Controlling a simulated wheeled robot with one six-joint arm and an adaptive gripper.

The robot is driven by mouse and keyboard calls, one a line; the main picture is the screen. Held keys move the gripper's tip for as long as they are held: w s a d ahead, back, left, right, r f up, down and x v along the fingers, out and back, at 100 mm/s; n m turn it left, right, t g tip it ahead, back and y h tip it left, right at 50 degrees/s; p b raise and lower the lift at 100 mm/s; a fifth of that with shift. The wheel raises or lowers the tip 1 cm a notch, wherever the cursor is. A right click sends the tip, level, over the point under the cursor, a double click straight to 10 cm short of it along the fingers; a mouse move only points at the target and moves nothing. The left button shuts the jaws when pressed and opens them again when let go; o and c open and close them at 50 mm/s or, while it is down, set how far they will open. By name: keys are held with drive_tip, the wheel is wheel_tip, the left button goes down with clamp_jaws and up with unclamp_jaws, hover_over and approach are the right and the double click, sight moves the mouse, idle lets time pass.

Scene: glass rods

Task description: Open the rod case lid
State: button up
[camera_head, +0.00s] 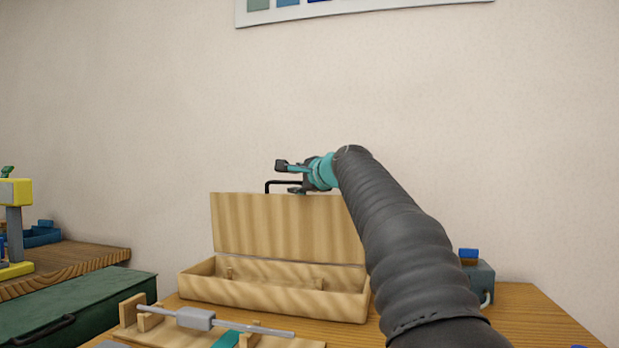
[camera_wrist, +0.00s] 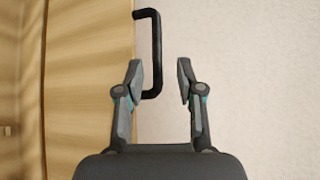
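The wooden rod case (camera_head: 265,294) stands on the table with its lid (camera_head: 285,228) raised about upright at the back. A black handle (camera_head: 268,184) sticks up from the lid's top edge. My gripper (camera_head: 283,177) is at the lid's top edge, close to the handle. In the wrist view my gripper (camera_wrist: 160,82) has its fingers apart, with the handle (camera_wrist: 157,50) reaching down to the left finger and partly between the fingers. The lid (camera_wrist: 90,60) fills the left of that view.
A wooden stand with a rod and grey block (camera_head: 195,319) is in front of the case. A green case (camera_head: 75,305) lies at left. A grey box with a blue top (camera_head: 478,275) stands at right. The wall is behind.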

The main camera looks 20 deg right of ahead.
drive_tip(key=v, duration=0.7)
drive_tip(key=shift+r, duration=0.1)
